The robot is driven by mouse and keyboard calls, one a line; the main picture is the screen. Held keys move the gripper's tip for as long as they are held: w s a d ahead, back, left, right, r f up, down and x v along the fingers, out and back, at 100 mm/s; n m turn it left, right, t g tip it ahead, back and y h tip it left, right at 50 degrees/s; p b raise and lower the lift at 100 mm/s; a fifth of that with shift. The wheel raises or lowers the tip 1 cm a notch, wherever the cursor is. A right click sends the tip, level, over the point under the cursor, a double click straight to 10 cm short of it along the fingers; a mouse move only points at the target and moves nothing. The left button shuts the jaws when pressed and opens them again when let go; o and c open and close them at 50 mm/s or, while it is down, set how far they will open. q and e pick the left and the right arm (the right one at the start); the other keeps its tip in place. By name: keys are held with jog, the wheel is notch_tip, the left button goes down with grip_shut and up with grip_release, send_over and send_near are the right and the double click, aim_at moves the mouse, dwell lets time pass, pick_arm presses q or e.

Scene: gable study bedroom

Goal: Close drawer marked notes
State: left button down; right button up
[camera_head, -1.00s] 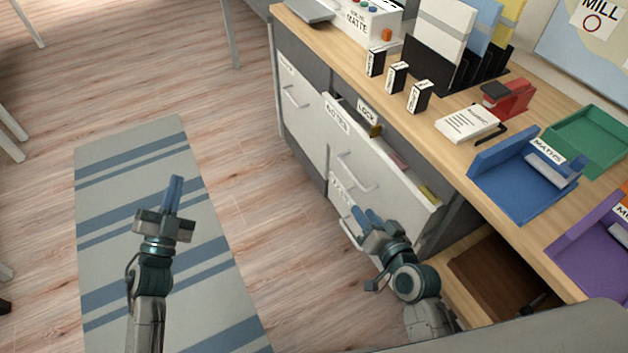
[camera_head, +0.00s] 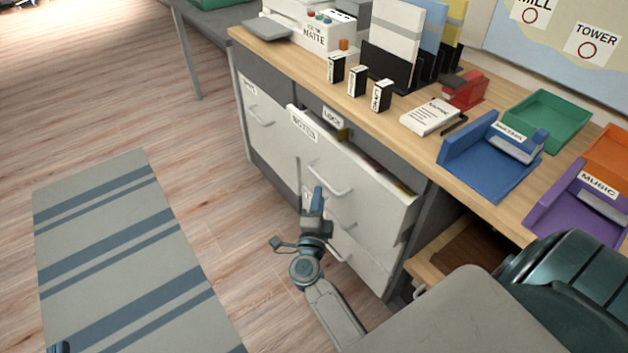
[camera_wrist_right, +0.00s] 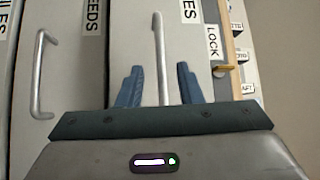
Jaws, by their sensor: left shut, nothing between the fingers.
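The drawer marked NOTES (camera_head: 350,172) is the top white drawer of the desk unit and stands pulled out, its open top showing in the head view. Its bar handle (camera_head: 331,183) is on the front; it also shows in the right wrist view (camera_wrist_right: 158,50). My right gripper (camera_head: 317,192) is close in front of this drawer by the handle. In the wrist view its blue fingers (camera_wrist_right: 160,87) are apart, one on each side of the handle bar; contact cannot be told. My left gripper (camera_head: 60,347) barely shows at the bottom left edge, shut and empty.
A drawer marked SEEDS (camera_wrist_right: 75,80) lies below the NOTES drawer. A LOCK label (camera_head: 333,117) is on the rail above. Blue (camera_head: 480,178) and purple (camera_head: 545,210) trays stand on the desktop. The floor by the striped rug (camera_head: 130,255) is clear.

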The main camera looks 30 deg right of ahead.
aim_at(322, 180)
jog(key=x, duration=0.7)
grip_shut()
